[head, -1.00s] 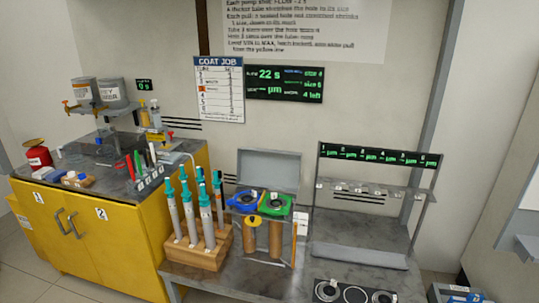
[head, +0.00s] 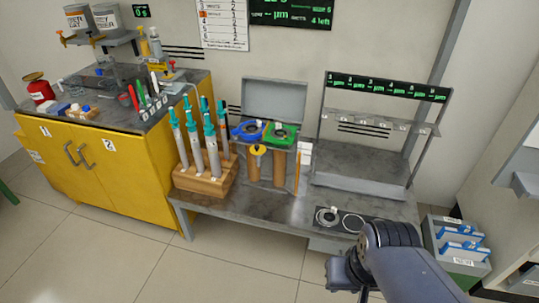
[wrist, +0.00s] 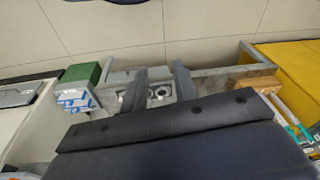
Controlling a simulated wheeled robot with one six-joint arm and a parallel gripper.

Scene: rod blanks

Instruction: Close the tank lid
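A grey lid (head: 275,101) stands raised, tilted back against the wall, behind a blue ring (head: 248,131) and a green ring (head: 281,134) in the head view. I take it as the tank lid; the tank body below is largely hidden by the rings and brown cylinders. My gripper shows in the wrist view (wrist: 160,70) as two dark fingers with a clear gap and nothing held. In the head view my arm reaches in at the lower right, well in front of and right of the lid, and its fingers are not clear.
A wooden rack (head: 205,181) with teal-topped syringes stands left of the cylinders. A metal rack with a numbered display (head: 388,87) stands right. A dark plate with rings (head: 352,222) lies at the bench front. A crate with blue items (head: 458,246) stands right; open floor lies in front.

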